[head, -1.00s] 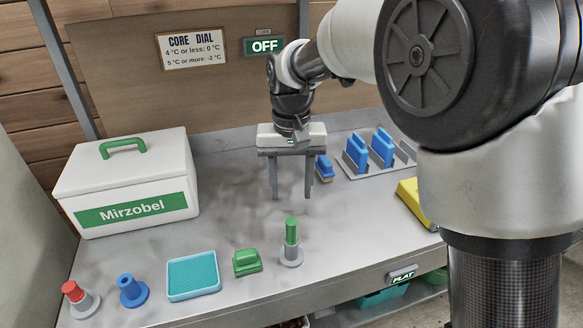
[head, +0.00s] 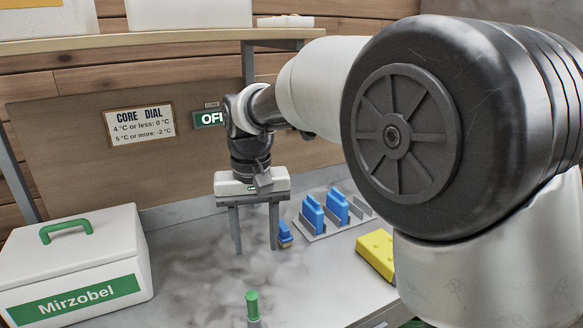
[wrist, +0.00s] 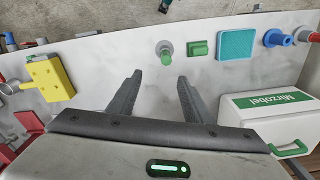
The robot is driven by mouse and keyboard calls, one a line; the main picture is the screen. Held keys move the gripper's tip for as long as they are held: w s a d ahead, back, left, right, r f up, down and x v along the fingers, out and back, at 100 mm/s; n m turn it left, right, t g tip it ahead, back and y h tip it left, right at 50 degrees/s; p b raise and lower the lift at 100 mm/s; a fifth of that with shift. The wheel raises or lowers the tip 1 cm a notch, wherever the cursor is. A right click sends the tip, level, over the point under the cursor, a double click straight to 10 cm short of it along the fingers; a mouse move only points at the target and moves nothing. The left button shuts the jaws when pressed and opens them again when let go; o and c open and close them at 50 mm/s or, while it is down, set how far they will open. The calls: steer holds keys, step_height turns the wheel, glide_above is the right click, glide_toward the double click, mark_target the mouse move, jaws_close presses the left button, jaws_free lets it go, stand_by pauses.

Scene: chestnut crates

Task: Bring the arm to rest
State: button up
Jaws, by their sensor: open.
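My gripper (head: 256,246) hangs over the middle of the grey bench (head: 190,275), fingers pointing down and apart with nothing between them. My arm reaches in from the right of the head view and hides part of the back board and the right of the bench.
The white Mirzobel box (head: 75,262) stands at left. Blue blocks (head: 325,209) stand in a rack behind right, near a yellow block (head: 376,253). A green-handled piece (head: 253,305) stands in front. A blue tray (wrist: 236,44) lies at the bench's front edge. A shelf (head: 170,41) runs above.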

steer(key=s+d+r+m+t+p, duration=0.1)
steer(key=s+d+r, duration=0.2)
steer(key=d, duration=0.4)
steer(key=s+d+r+t+p, duration=0.1)
steer(key=s+d+r+t, duration=0.1)
steer(key=s+d, duration=0.3)
steer(key=s+d+r+m+t+p, duration=0.1)
steer(key=s+d+r, duration=0.3)
steer(key=d, duration=0.6)
steer(key=shift+s+r+m, duration=0.3)
steer(key=shift+s+r, duration=0.05)
steer(key=shift+s, duration=0.1)
steer(key=shift+m+t, duration=0.3)
steer(key=shift+t, duration=0.4)
steer(key=s+d, duration=0.1)
steer(key=s, duration=0.1)
steer(key=s+d+f+p, duration=0.1)
steer(key=s+d, duration=0.1)
steer(key=shift+f, duration=0.1)
steer(key=shift+c, duration=0.8)
steer(key=shift+s+d+f, duration=0.1)
steer(key=shift+s, duration=0.05)
steer(key=shift+c, duration=1)
steer(key=shift+d, duration=0.2)
